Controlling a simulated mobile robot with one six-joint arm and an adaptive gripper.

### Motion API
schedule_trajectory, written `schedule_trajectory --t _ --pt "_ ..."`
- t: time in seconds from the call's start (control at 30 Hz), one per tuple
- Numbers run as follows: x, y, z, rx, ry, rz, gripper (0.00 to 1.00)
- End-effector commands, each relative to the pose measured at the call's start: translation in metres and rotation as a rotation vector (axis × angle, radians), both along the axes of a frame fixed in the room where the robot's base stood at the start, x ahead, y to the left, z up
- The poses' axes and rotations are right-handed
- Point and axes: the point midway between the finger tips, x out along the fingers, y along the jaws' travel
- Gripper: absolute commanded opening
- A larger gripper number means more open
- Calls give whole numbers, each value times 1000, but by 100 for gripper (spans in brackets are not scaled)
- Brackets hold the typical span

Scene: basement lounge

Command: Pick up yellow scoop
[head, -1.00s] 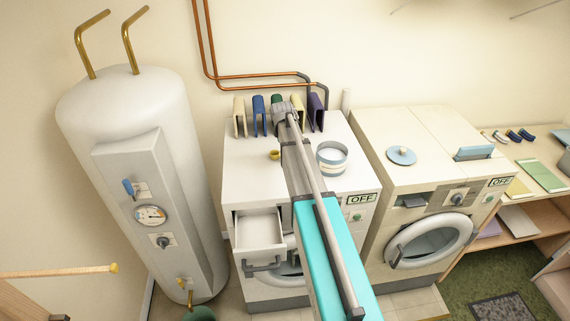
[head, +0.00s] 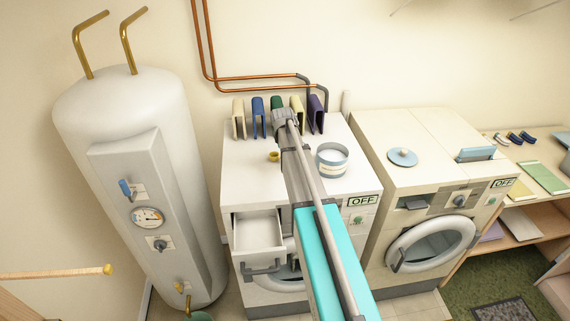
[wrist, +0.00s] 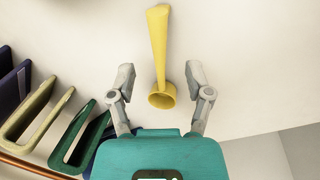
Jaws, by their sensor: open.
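The yellow scoop (wrist: 160,52) lies on the white top of the left washing machine. In the wrist view its long handle points up the picture and its round cup (wrist: 161,97) sits at the lower end. In the head view only a small yellow part of the scoop (head: 273,156) shows beside my arm; my arm hides the rest. My gripper (wrist: 159,82) is open and empty in the wrist view, with one finger on each side of the scoop's cup. The fingers look apart from the scoop. Their height above it is hard to tell.
Several coloured folded items, including a blue one (head: 259,117), stand in a row along the machine's back edge. A white and blue tub (head: 332,160) stands to the right of my arm. The machine's drawer (head: 258,232) is open at the front. A second washing machine (head: 433,150) stands at the right.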

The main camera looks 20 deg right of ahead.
Motion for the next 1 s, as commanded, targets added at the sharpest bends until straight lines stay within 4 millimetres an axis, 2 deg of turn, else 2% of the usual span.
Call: schedule_trajectory --t 0.03,0.4,1.0 --pt "1 -1 -8 0 0 0 65" --pt "4 -5 -33 0 0 0 65" --pt "5 -5 -35 0 0 1 65"
